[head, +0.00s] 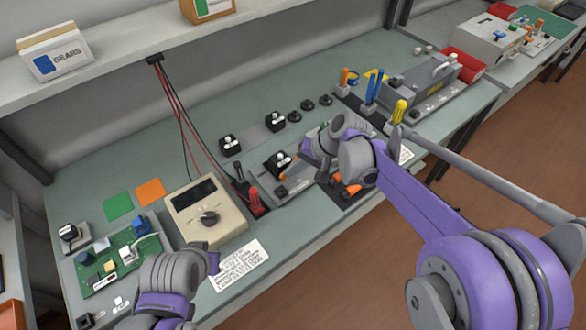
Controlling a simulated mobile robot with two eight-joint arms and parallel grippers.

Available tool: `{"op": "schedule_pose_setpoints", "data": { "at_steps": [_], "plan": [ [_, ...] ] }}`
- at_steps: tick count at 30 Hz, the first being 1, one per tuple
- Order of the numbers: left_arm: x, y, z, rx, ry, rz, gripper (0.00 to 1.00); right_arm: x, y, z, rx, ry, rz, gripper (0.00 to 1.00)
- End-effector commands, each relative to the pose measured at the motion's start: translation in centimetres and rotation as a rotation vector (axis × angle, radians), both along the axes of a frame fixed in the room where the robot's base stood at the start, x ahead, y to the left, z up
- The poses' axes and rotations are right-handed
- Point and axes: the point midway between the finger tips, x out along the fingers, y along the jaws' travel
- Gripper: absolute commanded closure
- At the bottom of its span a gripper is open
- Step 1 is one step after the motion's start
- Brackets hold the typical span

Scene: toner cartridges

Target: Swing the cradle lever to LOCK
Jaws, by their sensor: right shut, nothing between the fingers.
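A grey cradle-like base (268,203) sits at the middle of the bench, partly hidden by my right arm. A black block with white round parts (278,162) stands on it, with a small orange piece beside it. I cannot tell which part is the lever or read any LOCK mark. My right gripper (306,160) is shut and empty, close to the right of the black block; whether it touches is hidden. My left gripper (214,263) is low at the front left, beside the printed card and apart from the base; its fingers do not show clearly.
A beige meter (206,212) and a green circuit board (110,258) stand left. A printed card (240,264) lies at the front edge. Orange-handled tools (350,188) lie under my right wrist. A grey device (432,82) and red bins (462,66) stand right.

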Motion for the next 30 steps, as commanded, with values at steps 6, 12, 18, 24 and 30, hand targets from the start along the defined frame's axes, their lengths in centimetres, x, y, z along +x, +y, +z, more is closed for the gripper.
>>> {"op": "schedule_pose_setpoints", "data": {
  "at_steps": [6, 12, 18, 24, 30],
  "plan": [
    [-0.2, 0.0, -0.8, 0.000, 0.005, 0.000, 1.00, 0.3, 1.5, -0.2, -0.001, 0.000, -0.133, 1.00],
    [-0.5, 0.0, -1.6, 0.000, 0.009, 0.000, 1.00, 1.7, 3.7, -0.2, 0.001, 0.001, -0.234, 1.00],
    [-0.5, 0.0, -1.6, 0.000, 0.009, 0.000, 1.00, 2.3, 4.2, 0.0, 0.000, 0.001, -0.235, 1.00],
    [-0.5, 0.0, -1.6, 0.000, 0.009, 0.000, 1.00, 2.3, 4.1, 0.0, 0.000, 0.000, -0.234, 1.00],
    [-0.5, 0.0, -1.6, 0.000, 0.009, 0.000, 1.00, 2.2, 3.8, 0.0, 0.000, 0.000, -0.234, 1.00]
  ]
}}
